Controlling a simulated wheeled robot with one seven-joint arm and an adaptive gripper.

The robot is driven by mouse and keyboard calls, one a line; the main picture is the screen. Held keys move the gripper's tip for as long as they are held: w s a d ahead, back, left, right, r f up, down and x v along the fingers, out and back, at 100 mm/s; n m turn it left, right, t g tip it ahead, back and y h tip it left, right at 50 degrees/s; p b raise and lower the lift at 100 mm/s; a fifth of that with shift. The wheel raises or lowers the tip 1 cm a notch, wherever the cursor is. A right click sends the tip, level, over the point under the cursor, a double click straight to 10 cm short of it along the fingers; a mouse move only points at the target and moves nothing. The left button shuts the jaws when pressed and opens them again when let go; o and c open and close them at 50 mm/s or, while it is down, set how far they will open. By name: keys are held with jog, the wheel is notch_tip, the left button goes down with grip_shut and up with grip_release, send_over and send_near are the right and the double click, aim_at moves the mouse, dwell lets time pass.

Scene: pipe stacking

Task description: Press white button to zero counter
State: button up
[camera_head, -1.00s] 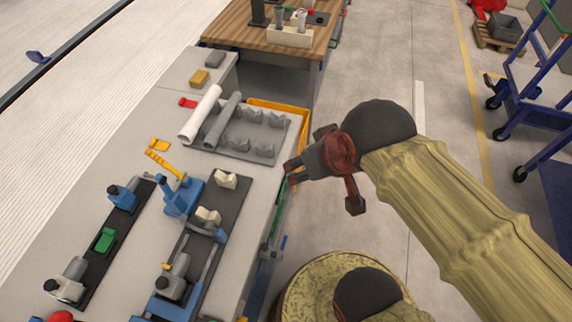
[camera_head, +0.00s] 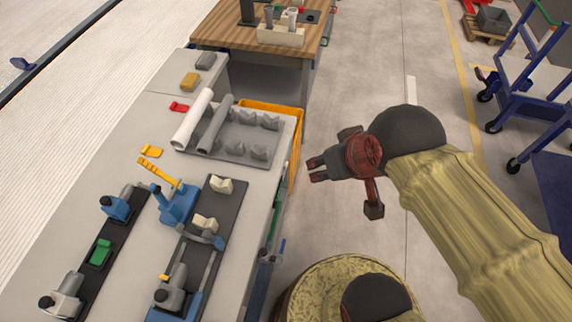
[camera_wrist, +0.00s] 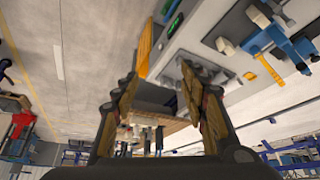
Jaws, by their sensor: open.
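I cannot make out the white button or its counter for certain in either view. A small green strip on a dark panel (camera_wrist: 173,29) shows on the side of the grey workbench in the wrist view; its detail is too small to read. My gripper (camera_head: 314,168) is open and empty in the head view, over the floor just right of the workbench (camera_head: 262,190), apart from it. In the wrist view the two fingers of my gripper (camera_wrist: 160,92) stand wide apart with nothing between them.
The bench carries a white pipe (camera_head: 192,120), a grey pipe (camera_head: 215,125) and blue clamp fixtures (camera_head: 177,203). A yellow-orange bin (camera_head: 297,125) stands at its right side. A wooden table (camera_head: 220,35) is beyond. A blue trolley (camera_head: 520,100) is at the right; floor between is clear.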

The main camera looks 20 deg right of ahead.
jog(key=c, duration=1)
grip_shut()
dwell(0.7)
